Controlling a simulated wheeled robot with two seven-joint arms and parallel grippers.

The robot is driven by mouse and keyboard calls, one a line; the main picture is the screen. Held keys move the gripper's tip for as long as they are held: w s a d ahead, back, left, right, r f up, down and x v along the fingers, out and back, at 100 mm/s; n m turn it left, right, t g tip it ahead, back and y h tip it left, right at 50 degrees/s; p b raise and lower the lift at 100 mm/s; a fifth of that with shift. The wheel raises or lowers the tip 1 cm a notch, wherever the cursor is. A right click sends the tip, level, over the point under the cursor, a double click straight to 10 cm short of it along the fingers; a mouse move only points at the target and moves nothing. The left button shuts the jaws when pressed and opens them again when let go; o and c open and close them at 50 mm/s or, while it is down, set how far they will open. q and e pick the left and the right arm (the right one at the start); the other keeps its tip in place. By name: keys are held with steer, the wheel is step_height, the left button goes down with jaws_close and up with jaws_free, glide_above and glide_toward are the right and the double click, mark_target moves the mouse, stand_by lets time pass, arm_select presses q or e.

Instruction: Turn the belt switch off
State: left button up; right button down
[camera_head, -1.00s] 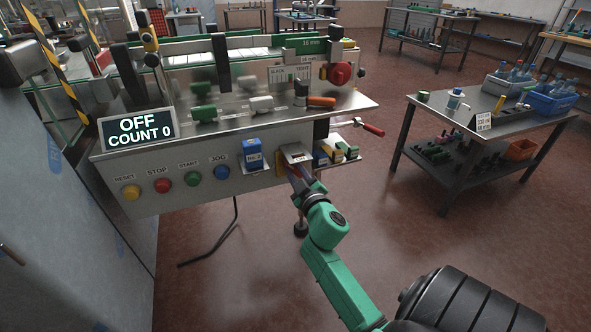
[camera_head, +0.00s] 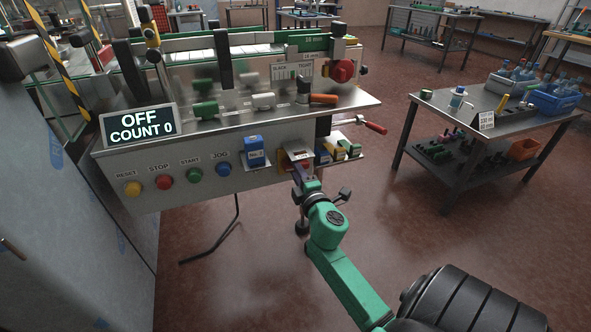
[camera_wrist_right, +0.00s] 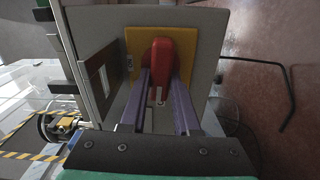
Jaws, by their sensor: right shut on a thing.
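The belt switch shows in the right wrist view as a red handle (camera_wrist_right: 161,62) on a yellow plate (camera_wrist_right: 187,42). My right gripper (camera_wrist_right: 161,85) has its two purple fingers on either side of the handle and is shut on it. In the head view my right gripper (camera_head: 301,172) reaches the machine's front panel below a small hood, and it mostly hides the switch. The display (camera_head: 139,125) reads OFF and COUNT 0. My left gripper is not in view.
Reset, stop, start and jog buttons line the panel left of a blue box (camera_head: 253,152). Small boxes sit on a shelf (camera_head: 345,158) just right of my gripper. A red-handled crank (camera_head: 374,127) sticks out further right. A side table (camera_head: 432,101) stands beyond open floor.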

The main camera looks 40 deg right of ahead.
steer(key=shift+d+n, duration=0.1)
steer(key=shift+n, duration=0.4)
steer(key=c, duration=0.9)
jaws_free()
steer(key=shift+o, duration=1.3)
arm_select(q)
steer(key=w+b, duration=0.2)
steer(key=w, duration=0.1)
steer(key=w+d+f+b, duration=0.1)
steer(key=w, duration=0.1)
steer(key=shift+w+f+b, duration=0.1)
steer(key=shift+b, duration=0.25)
arm_select(e)
steer(key=v, duration=1.4)
steer(key=shift+s, duration=0.25)
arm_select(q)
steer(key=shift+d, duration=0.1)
arm_select(e)
steer(key=shift+f, duration=0.15)
